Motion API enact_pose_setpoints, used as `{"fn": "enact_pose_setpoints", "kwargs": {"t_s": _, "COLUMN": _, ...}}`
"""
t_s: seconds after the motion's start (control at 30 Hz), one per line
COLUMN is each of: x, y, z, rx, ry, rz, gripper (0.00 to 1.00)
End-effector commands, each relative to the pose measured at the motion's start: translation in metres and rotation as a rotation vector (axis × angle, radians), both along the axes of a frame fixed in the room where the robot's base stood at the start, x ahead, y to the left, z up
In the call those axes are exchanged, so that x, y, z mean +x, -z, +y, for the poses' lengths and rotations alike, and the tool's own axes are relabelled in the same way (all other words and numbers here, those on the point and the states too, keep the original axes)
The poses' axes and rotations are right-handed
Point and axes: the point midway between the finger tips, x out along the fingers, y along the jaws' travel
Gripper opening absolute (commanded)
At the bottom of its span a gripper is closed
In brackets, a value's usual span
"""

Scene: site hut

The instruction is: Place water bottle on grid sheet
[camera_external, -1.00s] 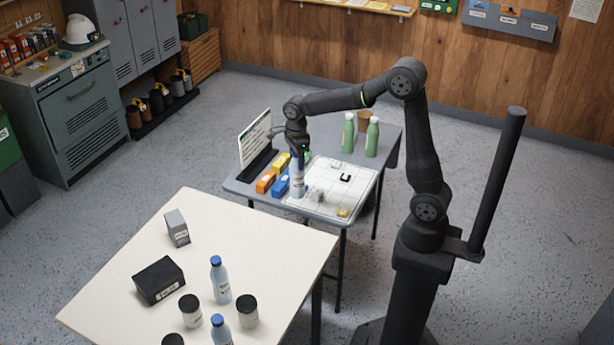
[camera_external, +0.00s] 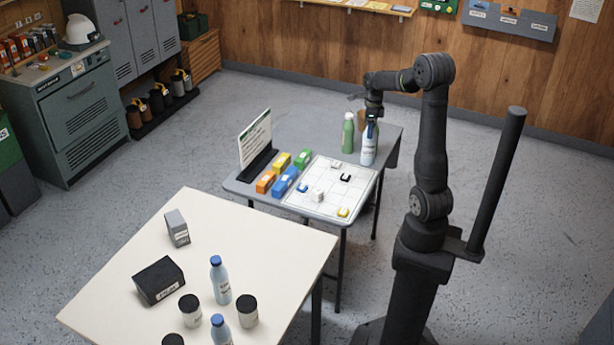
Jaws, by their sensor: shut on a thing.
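My gripper (camera_external: 373,112) is shut on the blue cap end of a pale blue water bottle (camera_external: 369,150) with a white label. The bottle is upright at the back right of the grey table, beyond the grid sheet's far right corner in the picture. I cannot tell whether its base touches the table. The white grid sheet (camera_external: 322,179) lies flat on the table's front part, with several small pieces on it, among them a white one (camera_external: 318,195), a black one (camera_external: 345,178) and a yellow one (camera_external: 343,212).
A green bottle (camera_external: 348,134) stands just left of the held bottle, with a brown cup (camera_external: 362,119) behind. Coloured boxes (camera_external: 283,180) and an upright sign (camera_external: 255,139) are left of the sheet. A cream table (camera_external: 250,240) in front holds other bottles, jars and boxes.

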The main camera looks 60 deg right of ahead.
Motion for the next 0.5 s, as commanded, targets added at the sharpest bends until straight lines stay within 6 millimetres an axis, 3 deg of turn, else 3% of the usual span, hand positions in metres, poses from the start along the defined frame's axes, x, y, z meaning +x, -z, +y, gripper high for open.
{"fn": "enact_pose_setpoints", "kwargs": {"t_s": 0.03, "x": -0.016, "y": -0.001, "z": -0.012, "rx": -0.001, "ry": 0.04, "rz": -0.001, "gripper": 0.0}}
{"fn": "enact_pose_setpoints", "kwargs": {"t_s": 0.2, "x": -0.056, "y": 0.0, "z": -0.037, "rx": -0.001, "ry": 0.136, "rz": 0.0, "gripper": 0.0}}
{"fn": "enact_pose_setpoints", "kwargs": {"t_s": 0.4, "x": -0.083, "y": 0.0, "z": -0.051, "rx": -0.001, "ry": 0.199, "rz": 0.0, "gripper": 0.0}}
{"fn": "enact_pose_setpoints", "kwargs": {"t_s": 0.5, "x": -0.085, "y": 0.001, "z": -0.052, "rx": 0.0, "ry": 0.208, "rz": 0.0, "gripper": 0.0}}
